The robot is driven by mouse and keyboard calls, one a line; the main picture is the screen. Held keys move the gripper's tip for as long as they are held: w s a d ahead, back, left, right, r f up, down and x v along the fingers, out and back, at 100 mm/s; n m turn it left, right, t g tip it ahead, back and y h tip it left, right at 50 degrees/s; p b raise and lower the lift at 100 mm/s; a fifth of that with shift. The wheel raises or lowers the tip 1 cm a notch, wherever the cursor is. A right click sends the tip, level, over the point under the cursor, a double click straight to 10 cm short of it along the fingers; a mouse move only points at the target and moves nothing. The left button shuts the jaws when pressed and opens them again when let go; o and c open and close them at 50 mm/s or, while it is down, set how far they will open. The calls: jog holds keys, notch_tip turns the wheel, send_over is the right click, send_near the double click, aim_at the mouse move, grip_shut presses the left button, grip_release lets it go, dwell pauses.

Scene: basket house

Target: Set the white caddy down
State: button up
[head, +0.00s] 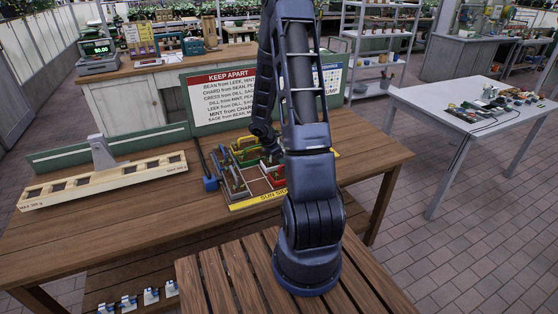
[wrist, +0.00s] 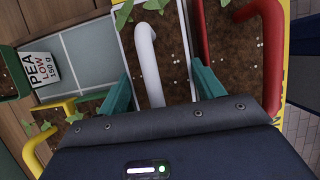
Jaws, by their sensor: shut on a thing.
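The white caddy (wrist: 146,55) shows in the wrist view as a pale curved handle over dark soil between thin white walls. My gripper (wrist: 162,88) has its teal fingers on either side of this handle and is shut on it. The caddy's underside is hidden, so I cannot tell whether it hangs or rests. In the head view my arm hides the gripper's tips and most of the white caddy. A divided tray (head: 258,203) with a yellow "SUN SIDE" edge lies below my arm on the wooden bench.
A red caddy (wrist: 205,45) stands close to the right of the white one. A yellow handle (wrist: 33,150) shows at lower left, near a "PEA LOW 150 g" label (wrist: 47,68). A sign board (head: 225,98) stands behind the tray. A wooden rack (head: 105,180) lies left.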

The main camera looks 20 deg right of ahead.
jog(key=shift+f, duration=0.25)
jog(key=o, duration=0.9)
jog(key=shift+c, duration=0.2)
jog(key=shift+r, duration=0.1)
jog(key=v, duration=1.2)
jog(key=s+a+r+m+t, duration=0.1)
jog(key=s+r+m, duration=0.35)
jog(key=r, duration=0.35)
jog(key=s+a+r+m+t, duration=0.15)
jog(key=s+r+m, duration=0.3)
jog(key=r, duration=0.45)
jog(key=s+a+r+m+t+y, duration=0.1)
jog(key=s+a+r+m+y, duration=0.1)
jog(key=s, duration=0.6)
jog(key=s+a+r+m+t+y, duration=0.1)
jog(key=s+a+r+m+y, duration=0.1)
jog(key=s+a+r+m, duration=0.2)
jog(key=shift+s+a+r+m+y, duration=0.2)
jog(key=shift+s+r+m+y, duration=0.1)
jog(key=shift+s+r+m, duration=1.65)
jog(key=shift+s+f+n, duration=0.35)
jog(key=shift+n, duration=0.1)
